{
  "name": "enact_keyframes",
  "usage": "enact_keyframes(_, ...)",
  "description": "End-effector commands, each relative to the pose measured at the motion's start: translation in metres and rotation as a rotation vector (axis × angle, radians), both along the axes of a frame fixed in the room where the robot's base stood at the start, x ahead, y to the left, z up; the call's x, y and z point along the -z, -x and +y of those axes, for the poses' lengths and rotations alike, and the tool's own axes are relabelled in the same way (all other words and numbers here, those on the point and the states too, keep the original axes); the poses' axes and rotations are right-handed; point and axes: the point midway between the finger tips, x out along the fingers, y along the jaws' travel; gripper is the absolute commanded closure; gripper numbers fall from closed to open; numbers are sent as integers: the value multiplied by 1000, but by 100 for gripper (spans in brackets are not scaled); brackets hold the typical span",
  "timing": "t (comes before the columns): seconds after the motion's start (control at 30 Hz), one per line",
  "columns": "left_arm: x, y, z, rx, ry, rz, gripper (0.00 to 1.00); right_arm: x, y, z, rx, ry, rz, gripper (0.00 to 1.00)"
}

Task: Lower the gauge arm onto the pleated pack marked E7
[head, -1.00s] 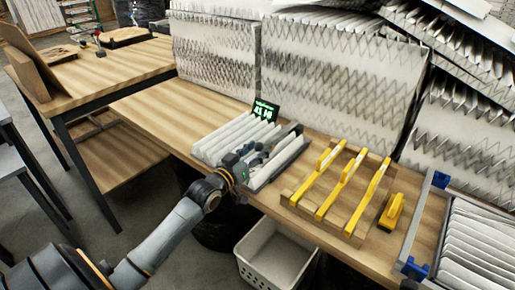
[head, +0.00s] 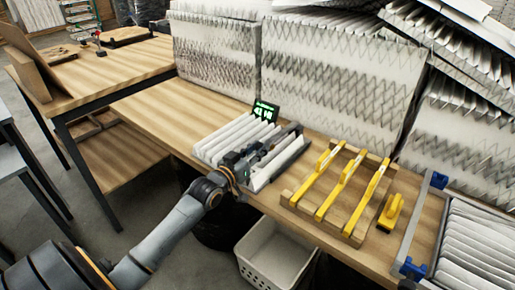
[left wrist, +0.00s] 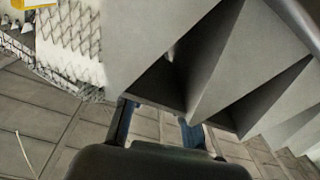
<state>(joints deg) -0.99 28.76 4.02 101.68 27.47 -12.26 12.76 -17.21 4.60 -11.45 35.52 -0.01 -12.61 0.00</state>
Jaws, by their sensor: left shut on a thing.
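The pleated pack (head: 222,142), white with upright folds, lies at the front of the bench; no E7 mark is readable on it. The dark gauge arm (head: 272,143) runs across the fixture beside it, low over the pleats; I cannot tell whether it touches them. My left gripper (head: 243,162) is shut on the near end of the gauge arm, which it partly hides. In the left wrist view, pleats (left wrist: 215,60) fill the upper right and cover the fingertips. A small black display with green characters (head: 265,111) stands behind. My right gripper is not in view.
A wooden rack with yellow bars (head: 341,183) stands to the right, with a yellow tool (head: 391,212) beside it. A blue-cornered frame (head: 425,225) is further right. Tall filter packs (head: 335,85) line the back. A white bin (head: 273,253) is below; the bench's left end is clear.

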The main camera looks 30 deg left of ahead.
Motion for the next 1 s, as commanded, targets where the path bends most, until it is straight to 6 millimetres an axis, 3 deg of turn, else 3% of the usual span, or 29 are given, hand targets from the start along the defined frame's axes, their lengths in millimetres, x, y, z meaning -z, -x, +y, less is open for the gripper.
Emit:
enact_keyframes(0.03,-9,-1,0,0,-2,13,100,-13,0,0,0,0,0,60)
enact_keyframes(0.27,-33,-4,0,0,-8,80,100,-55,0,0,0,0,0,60)
enact_keyframes(0.43,-62,-11,0,0,-10,83,100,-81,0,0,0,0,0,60)
enact_keyframes(0.57,-71,-16,-1,-1,-10,80,100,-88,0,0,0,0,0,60)
enact_keyframes(0.87,-70,-17,-1,0,-9,78,100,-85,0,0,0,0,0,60)
enact_keyframes(0.9,-70,-17,-1,0,-9,78,66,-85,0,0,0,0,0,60)
enact_keyframes(0.97,-69,-17,-1,-1,-10,80,54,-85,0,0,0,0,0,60)
enact_keyframes(1.0,-69,-16,-1,0,-10,81,52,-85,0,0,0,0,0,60)
